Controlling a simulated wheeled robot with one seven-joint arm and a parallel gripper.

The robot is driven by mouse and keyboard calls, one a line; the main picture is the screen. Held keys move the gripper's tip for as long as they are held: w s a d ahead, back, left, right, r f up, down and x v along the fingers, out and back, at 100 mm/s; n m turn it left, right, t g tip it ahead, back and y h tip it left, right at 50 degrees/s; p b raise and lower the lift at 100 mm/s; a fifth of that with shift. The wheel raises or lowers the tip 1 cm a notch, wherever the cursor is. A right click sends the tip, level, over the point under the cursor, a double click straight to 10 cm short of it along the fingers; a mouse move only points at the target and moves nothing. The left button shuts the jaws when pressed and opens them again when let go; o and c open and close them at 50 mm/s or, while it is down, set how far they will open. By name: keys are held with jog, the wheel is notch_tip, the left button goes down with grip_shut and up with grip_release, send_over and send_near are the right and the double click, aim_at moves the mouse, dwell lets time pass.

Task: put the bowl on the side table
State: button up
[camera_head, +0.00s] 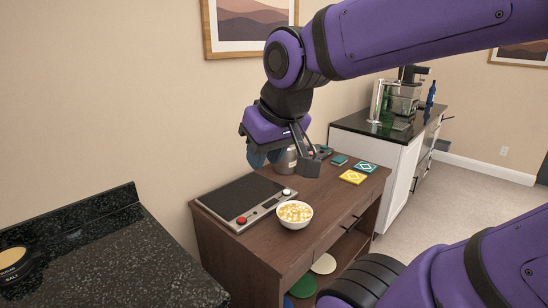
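A white bowl (294,222) with yellow and white pieces in it stands upright on the brown wooden table (240,262), which looks like the side table. The bowl is near its front edge, just right of a dark flat appliance. My gripper (283,158) hangs above the back part of the table, behind the bowl and apart from it. Its fingers are spread, with no object seen held between them. A silver round object (287,161) shows behind or beneath the fingers; its contact with them cannot be told.
The dark appliance (238,197) with a red knob takes up the table's left part. Yellow (352,177) and teal (365,166) coasters lie at the back right. A black speckled counter (120,268) is at left. A white cabinet (382,160) stands behind. Plates (323,264) sit on the lower shelf.

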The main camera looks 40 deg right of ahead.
jog(key=shift+n, duration=0.6)
jog(key=s, duration=0.1)
jog(key=s+a, duration=0.1)
jog(key=s, duration=0.2)
jog(key=shift+a+r, duration=0.25)
jog(key=shift+r, duration=0.15)
jog(key=shift+w, duration=0.1)
